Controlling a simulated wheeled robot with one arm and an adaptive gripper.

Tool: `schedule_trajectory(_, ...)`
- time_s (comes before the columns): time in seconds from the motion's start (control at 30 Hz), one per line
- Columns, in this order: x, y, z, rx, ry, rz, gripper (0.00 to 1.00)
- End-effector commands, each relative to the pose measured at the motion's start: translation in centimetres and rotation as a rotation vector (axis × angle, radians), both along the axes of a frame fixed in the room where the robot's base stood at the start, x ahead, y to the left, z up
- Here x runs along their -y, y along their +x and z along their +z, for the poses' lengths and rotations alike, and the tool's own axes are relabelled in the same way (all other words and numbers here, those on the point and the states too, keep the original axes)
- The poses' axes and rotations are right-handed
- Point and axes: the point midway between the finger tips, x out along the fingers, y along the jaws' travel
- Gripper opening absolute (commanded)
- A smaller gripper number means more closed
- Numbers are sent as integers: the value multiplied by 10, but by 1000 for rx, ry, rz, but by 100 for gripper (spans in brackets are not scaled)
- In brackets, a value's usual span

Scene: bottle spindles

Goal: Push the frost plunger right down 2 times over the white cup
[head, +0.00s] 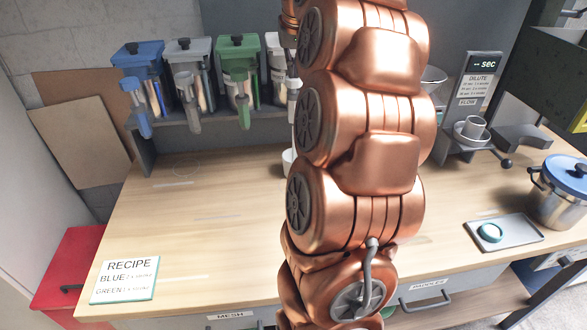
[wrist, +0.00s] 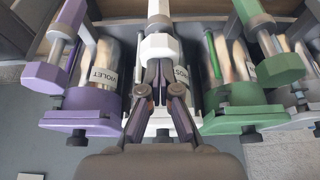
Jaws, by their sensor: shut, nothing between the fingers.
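The frost dispenser (head: 277,62) is white and stands on the rack in the head view, partly hidden by my arm. Its white plunger (wrist: 157,47) with an eight-sided knob shows in the wrist view, beside a partly covered label ending in "OST". My gripper (wrist: 158,72) is shut and empty, with its fingertips at the near edge of the knob; I cannot tell if they touch. In the head view my gripper is hidden. A white cup (head: 288,161) stands on the table below the frost dispenser, mostly behind my arm.
Violet (wrist: 84,112) and green (wrist: 243,110) dispensers flank the frost one closely. Blue (head: 139,75) and grey (head: 188,72) ones stand further left. Another pale cup (head: 473,129) sits on the scale at right.

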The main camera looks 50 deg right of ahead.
Motion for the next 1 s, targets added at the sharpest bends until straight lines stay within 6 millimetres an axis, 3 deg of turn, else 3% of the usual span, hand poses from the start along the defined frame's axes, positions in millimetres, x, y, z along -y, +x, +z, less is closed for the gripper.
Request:
schedule_trajectory(0.13,0,0,-9,-2,1,0,0)
schedule_trajectory(0.37,0,0,-5,-2,2,0,0)
schedule_trajectory(1.0,0,0,35,0,0,0,0)
